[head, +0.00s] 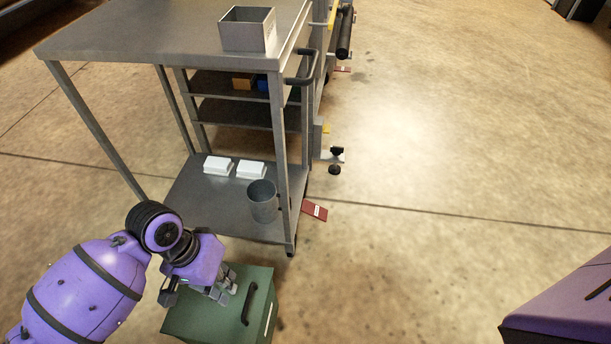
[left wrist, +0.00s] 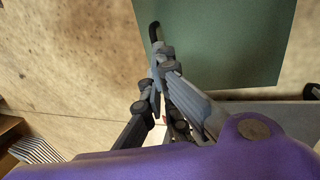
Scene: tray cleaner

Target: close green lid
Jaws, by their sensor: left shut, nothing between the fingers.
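The green box (head: 190,325) stands on the floor at the bottom of the head view. Its green lid (head: 232,312) bears a black curved handle (head: 249,303) and looks flat on the box; I cannot tell if it is fully seated. In the left wrist view the green panel (left wrist: 215,45) fills the upper middle, with a dark handle end (left wrist: 153,32) at its left edge. My left gripper (head: 222,296) is shut and empty, at the lid's left part beside the handle; it also shows in the left wrist view (left wrist: 160,58). Whether it touches the lid is unclear. My right gripper is not in view.
A grey metal cart (head: 150,30) stands just behind the box. Its lower shelf (head: 200,190) holds two white blocks (head: 234,168) and a metal cup (head: 262,203). A metal bin (head: 247,30) sits on top.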

